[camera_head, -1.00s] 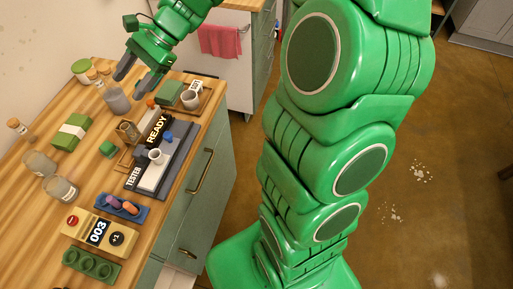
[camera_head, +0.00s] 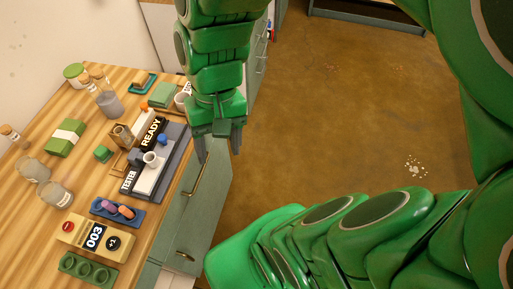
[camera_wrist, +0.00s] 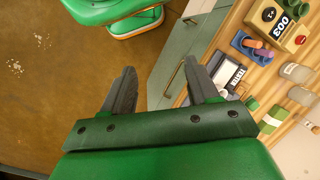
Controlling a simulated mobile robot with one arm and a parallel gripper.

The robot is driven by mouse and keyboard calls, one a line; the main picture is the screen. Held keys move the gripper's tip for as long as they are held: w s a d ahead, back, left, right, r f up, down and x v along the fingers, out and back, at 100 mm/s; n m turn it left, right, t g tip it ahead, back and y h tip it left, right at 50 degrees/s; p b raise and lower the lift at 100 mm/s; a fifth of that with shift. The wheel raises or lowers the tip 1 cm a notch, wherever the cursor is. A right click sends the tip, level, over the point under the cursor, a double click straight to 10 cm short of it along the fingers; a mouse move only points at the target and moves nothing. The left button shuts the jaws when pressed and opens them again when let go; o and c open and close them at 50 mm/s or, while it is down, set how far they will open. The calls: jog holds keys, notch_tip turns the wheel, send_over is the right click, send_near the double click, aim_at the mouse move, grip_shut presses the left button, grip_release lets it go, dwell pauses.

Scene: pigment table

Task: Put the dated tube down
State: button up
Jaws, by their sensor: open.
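Small tubes, one pink-purple (camera_head: 108,206) and one orange (camera_head: 125,211), lie in a blue rack (camera_head: 97,212) near the table's front. The rack also shows in the wrist view (camera_wrist: 238,40). No date can be read on either, so I cannot tell which is the dated tube. My gripper (camera_head: 220,150) is open and empty, pointing down beside the table's right edge, in front of the drawers. In the wrist view its fingers (camera_wrist: 160,88) are spread with nothing between them.
A dark tester (camera_head: 174,165) marked READY stands near the right edge with a white cup (camera_head: 151,159) on it. A counter (camera_head: 67,230) reading 003 and a green holed rack (camera_head: 72,266) are at the front. Glass jars (camera_head: 57,194) stand left.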

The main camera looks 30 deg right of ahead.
jog(key=s+d+n+h, duration=0.1)
jog(key=s+d, duration=0.3)
jog(key=d, duration=0.1)
jog(key=shift+s+h, duration=0.2)
jog(key=shift+h, duration=0.2)
